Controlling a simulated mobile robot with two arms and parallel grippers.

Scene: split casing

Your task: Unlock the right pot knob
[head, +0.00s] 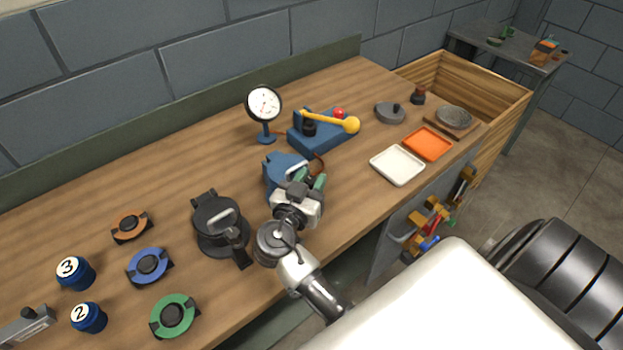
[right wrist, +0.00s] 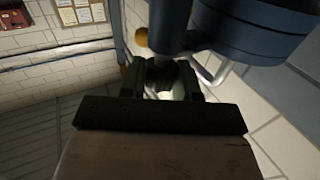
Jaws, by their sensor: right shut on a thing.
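A blue casing (head: 284,168) stands near the front middle of the bench in the head view, partly covered by my right gripper. My right gripper (head: 312,184) has green fingers and reaches it from the front. In the right wrist view, the green fingers (right wrist: 162,82) are shut on a small dark part, which I take to be the right pot knob (right wrist: 161,73). The blue body (right wrist: 250,28) fills the top right there. The knob's turn or lock position is hidden by the fingers. My left gripper is not in view.
A dark round fixture with a handle (head: 218,222) stands close left of my right arm. A dial gauge (head: 264,104) and a blue lever fixture (head: 318,133) stand behind. White (head: 398,165) and orange (head: 428,143) trays lie to the right. Several round pieces lie left.

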